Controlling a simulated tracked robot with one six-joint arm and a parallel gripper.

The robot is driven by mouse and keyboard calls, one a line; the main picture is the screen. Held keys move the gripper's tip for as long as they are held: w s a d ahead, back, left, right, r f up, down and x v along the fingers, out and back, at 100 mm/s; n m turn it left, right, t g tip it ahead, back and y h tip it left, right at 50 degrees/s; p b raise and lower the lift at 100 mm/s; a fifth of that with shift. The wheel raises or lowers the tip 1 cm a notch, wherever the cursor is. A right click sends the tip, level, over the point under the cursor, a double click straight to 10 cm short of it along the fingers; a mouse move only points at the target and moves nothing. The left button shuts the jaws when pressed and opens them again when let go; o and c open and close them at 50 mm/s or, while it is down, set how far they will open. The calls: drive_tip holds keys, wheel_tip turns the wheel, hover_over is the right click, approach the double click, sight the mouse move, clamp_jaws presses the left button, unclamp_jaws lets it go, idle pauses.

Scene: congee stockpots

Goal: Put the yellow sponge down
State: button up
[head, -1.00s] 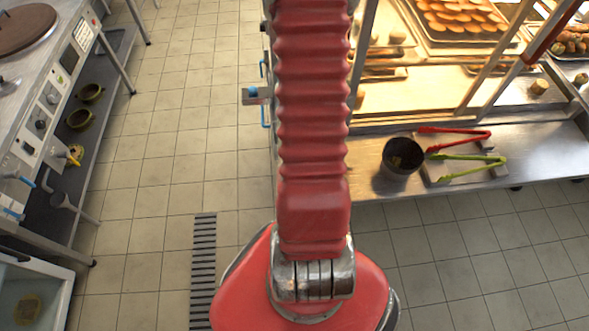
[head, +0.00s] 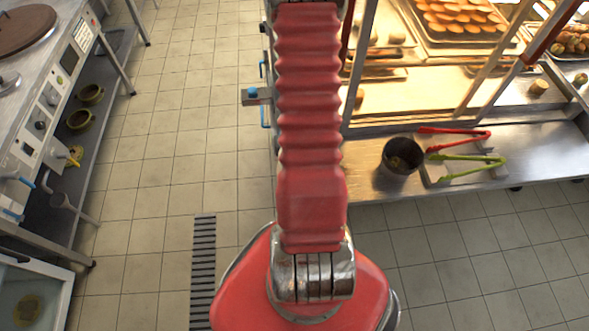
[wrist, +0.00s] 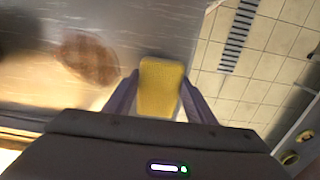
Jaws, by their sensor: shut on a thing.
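The yellow sponge (wrist: 160,88) shows in the wrist view, upright in the picture between the two purple-grey fingers of my gripper (wrist: 158,90). My gripper is shut on the sponge. Behind the sponge lies a grey metal surface (wrist: 135,25), with its edge just to the right of the sponge. I cannot tell how far the sponge is above that surface. In the head view my gripper and the sponge are out of sight; only my red arm shows.
A blurred brown round thing (wrist: 88,58) lies on the metal surface left of my gripper. In the head view a lit display case (head: 440,85) stands right, with a dark pot (head: 402,156), red tongs (head: 455,137) and green tongs (head: 465,160) on its shelf. Tiled floor lies between the counters.

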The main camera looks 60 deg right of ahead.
drive_tip(key=shift+f, duration=0.8)
drive_tip(key=o, duration=1.3)
drive_tip(key=shift+f, duration=0.1)
wheel_tip(320, 180, up, 12)
idle(0.5)
